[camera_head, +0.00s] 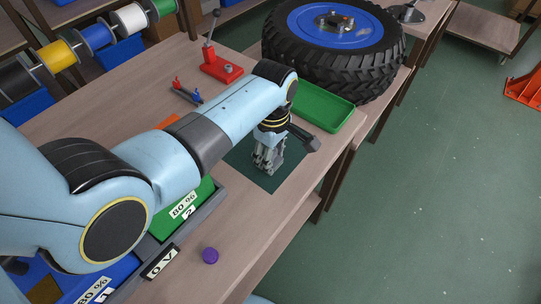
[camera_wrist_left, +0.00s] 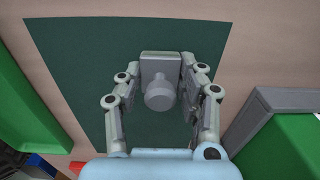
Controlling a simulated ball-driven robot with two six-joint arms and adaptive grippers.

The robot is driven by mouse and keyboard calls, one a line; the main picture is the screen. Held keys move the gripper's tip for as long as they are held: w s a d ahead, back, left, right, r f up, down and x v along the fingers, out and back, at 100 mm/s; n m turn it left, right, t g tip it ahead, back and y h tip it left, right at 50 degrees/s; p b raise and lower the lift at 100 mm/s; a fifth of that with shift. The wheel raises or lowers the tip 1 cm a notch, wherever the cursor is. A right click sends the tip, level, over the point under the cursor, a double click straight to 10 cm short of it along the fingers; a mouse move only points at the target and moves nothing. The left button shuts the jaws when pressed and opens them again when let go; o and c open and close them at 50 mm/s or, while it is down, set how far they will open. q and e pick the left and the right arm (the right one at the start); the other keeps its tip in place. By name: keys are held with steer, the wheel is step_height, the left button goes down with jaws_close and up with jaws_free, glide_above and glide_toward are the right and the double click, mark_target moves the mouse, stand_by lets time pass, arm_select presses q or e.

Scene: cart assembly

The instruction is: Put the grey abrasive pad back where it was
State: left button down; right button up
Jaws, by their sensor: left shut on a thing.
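My left gripper (camera_head: 268,160) is low over the dark green mat (camera_head: 290,179) on the bench. In the left wrist view, the grey abrasive pad (camera_wrist_left: 160,92), a small block with a round knob, sits between the fingers of this gripper (camera_wrist_left: 160,66). The gripper is shut on it. The mat (camera_wrist_left: 85,50) lies beneath the pad; whether the pad touches it I cannot tell. In the head view the fingers and arm mostly hide the pad. My right gripper is not in view.
A green tray (camera_head: 324,107) and a large black tyre (camera_head: 385,62) stand behind the mat. A red clamp (camera_head: 221,68) stands further left. The bench edge is close on the right.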

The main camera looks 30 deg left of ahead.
arm_select(q)
steer(key=shift+f, duration=0.15)
steer(key=c, duration=0.8)
jaws_free()
step_height(320, 180, up, 12)
steer(key=shift+r+p, duration=0.15)
steer(key=shift+p, duration=0.45)
